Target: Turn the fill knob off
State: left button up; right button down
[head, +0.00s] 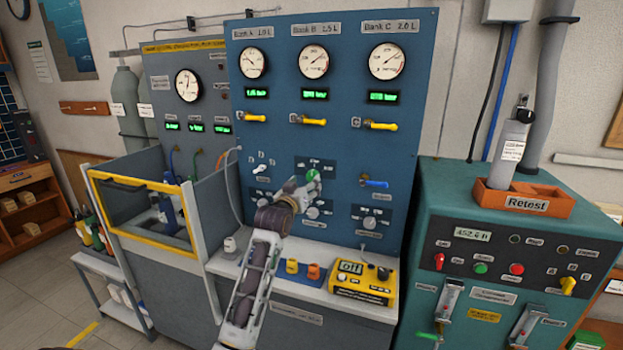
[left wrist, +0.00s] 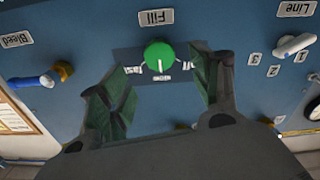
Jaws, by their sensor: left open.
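The green fill knob (left wrist: 159,55) is in the left wrist view, on the dark blue panel by the "Fill" label (left wrist: 155,17). A white mark on it points down in that view, towards a small label. In the head view the green knob (head: 312,175) shows partly behind my gripper. My left gripper (left wrist: 162,84) is open, with its two dark green-padded fingers spread to either side below the knob. Nothing is between them, and they seem apart from the knob. In the head view the left gripper (head: 303,184) reaches the panel face. My right gripper is not in view.
A blue bleed handle (head: 374,183) is to the right of the knob and a white line selector (head: 262,168) to the left. Yellow valve handles (head: 308,121) sit above. A yellow box (head: 362,284) stands on the ledge below. A green cabinet (head: 480,217) is at right.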

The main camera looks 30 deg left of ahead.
aim_at(312, 177)
pick_arm(q)
jog(key=shift+x, duration=3.35)
jog(key=shift+c, duration=0.4)
jog(key=c, duration=0.9)
